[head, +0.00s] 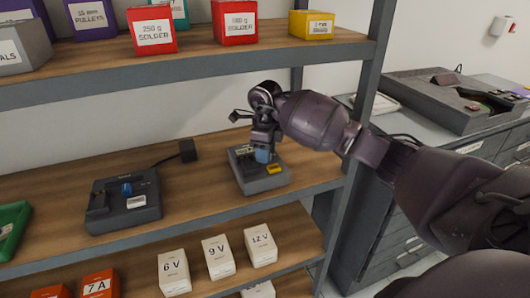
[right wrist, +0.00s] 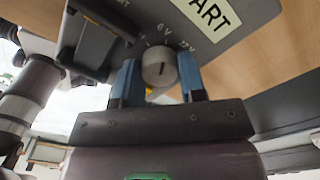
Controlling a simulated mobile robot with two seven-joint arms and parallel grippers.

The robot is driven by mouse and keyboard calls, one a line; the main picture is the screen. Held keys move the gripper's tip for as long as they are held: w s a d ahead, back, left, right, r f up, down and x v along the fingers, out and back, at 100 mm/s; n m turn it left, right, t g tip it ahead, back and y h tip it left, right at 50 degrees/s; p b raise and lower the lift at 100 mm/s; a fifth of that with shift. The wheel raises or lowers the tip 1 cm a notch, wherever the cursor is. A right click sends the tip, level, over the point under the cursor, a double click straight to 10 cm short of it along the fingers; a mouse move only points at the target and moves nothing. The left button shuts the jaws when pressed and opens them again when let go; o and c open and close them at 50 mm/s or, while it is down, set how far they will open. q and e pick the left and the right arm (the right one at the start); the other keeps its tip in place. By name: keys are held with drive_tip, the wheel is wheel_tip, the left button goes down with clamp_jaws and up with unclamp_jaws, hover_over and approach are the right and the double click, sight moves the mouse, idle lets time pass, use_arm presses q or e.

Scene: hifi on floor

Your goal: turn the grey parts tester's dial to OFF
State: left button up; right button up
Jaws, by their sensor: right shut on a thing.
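The grey parts tester (head: 262,184) stands on the middle shelf, with my right gripper (head: 263,156) reaching down to its top. In the right wrist view, the blue fingers of my right gripper (right wrist: 160,80) stand on either side of the tester's round grey dial (right wrist: 159,68) and are shut on it. The dial has a dark pointer slot. Voltage marks show beside it, along with a pale label (right wrist: 207,12) ending in "ART". I cannot read an OFF mark. In the head view the gripper hides the dial. My left gripper is not in view.
A dark device (head: 140,215) with a blue knob and a black plug (head: 188,150) on a cable share the shelf to the left. Bins (head: 152,30) line the shelf above; voltage boxes (head: 218,258) stand below. A shelf post (head: 350,200) rises to the right.

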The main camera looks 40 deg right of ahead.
drive_tip(key=shift+d+f+n+b, duration=0.1)
drive_tip(key=shift+n+b, duration=0.25)
drive_tip(key=shift+n, duration=0.35)
drive_tip(key=n+b, duration=0.1)
drive_tip(key=n, duration=0.2)
drive_tip(key=shift+b, duration=0.35)
drive_tip(key=n+b, duration=0.1)
drive_tip(key=n, duration=0.1)
drive_tip(key=shift+n, duration=0.7)
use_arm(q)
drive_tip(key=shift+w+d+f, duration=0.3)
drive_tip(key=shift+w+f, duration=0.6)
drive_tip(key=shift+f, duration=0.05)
use_arm(e)
drive_tip(key=shift+r, duration=0.2)
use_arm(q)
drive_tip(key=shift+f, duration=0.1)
use_arm(e)
drive_tip(key=o, duration=0.7)
drive_tip(key=shift+c, duration=0.2)
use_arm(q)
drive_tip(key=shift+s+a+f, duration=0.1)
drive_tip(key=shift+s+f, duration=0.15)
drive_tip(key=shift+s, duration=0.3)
